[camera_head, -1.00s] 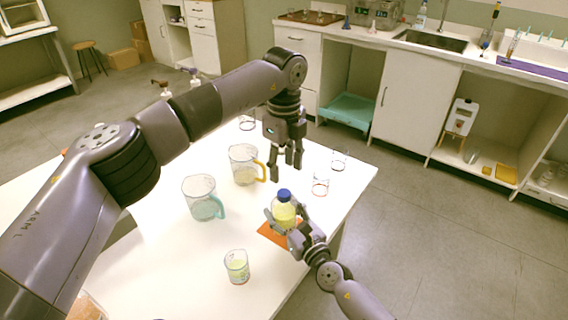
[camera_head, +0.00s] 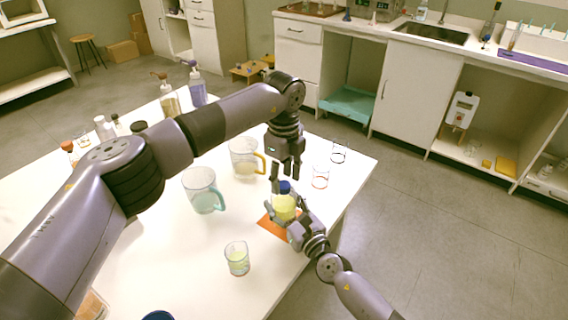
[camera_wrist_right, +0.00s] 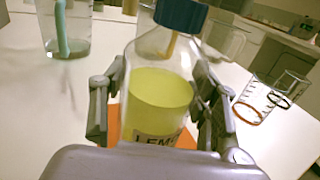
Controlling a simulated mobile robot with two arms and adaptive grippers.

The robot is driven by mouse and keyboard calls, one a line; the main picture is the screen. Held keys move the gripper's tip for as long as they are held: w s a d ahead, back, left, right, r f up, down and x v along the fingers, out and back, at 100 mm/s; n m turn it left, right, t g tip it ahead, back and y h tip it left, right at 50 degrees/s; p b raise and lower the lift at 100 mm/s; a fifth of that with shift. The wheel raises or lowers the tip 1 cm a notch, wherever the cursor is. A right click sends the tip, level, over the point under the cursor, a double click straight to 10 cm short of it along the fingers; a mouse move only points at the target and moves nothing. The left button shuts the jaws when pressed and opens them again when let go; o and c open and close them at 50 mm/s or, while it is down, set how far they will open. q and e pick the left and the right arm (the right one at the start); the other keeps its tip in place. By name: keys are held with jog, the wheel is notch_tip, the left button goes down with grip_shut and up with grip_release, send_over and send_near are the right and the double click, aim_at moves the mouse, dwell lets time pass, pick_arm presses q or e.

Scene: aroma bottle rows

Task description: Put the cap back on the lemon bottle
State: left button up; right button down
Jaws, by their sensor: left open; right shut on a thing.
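The lemon bottle (camera_head: 285,207) holds yellow liquid and stands upright at the orange mat (camera_head: 268,223) near the table's right edge. Its label shows in the right wrist view (camera_wrist_right: 158,138). The blue cap (camera_head: 285,187) is on top of the neck, also seen in the right wrist view (camera_wrist_right: 181,14); I cannot tell if it is fully tightened. My right gripper (camera_head: 283,216) is shut around the bottle's body, with fingers on both sides in the wrist view (camera_wrist_right: 160,100). My left gripper (camera_head: 286,174) is open, empty and just above the cap, pointing down.
A jug with a teal handle (camera_head: 203,190) and a jug with a yellow handle (camera_head: 245,158) stand left of the bottle. A small beaker (camera_head: 237,258) is in front. Clear beakers with orange (camera_head: 320,177) and black (camera_head: 338,154) bands stand at the right edge.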

pick_arm(q)
jog(key=shift+f, duration=0.85)
